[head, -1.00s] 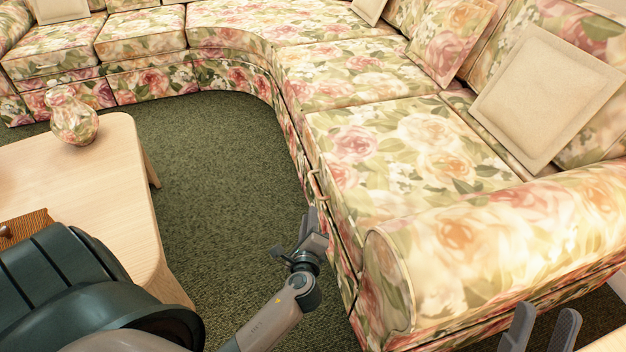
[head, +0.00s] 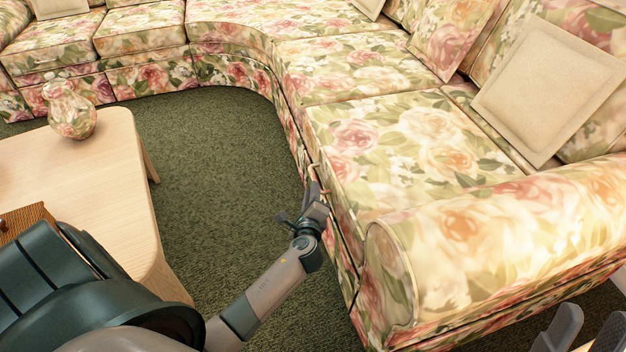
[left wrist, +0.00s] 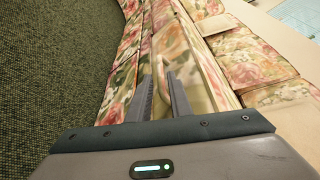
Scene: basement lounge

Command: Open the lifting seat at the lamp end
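The floral seat (head: 415,150) beside the near armrest lies flat and closed, with a small pale handle (head: 313,168) on its front edge. My left gripper (head: 315,188) is at this front edge, close to the handle and partly covering it. In the left wrist view the two fingers of the left gripper (left wrist: 160,85) are apart, with the handle (left wrist: 168,42) lying just past or between their tips. I cannot tell if they touch it. My right gripper (head: 585,330) is at the bottom right, fingers apart and empty, outside the armrest. No lamp is in view.
The rolled armrest (head: 490,235) closes the near end of the sofa. A beige pillow (head: 548,90) leans against the backrest behind the seat. A wooden table (head: 85,180) with a floral vase (head: 70,112) stands at left. Green carpet between is clear.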

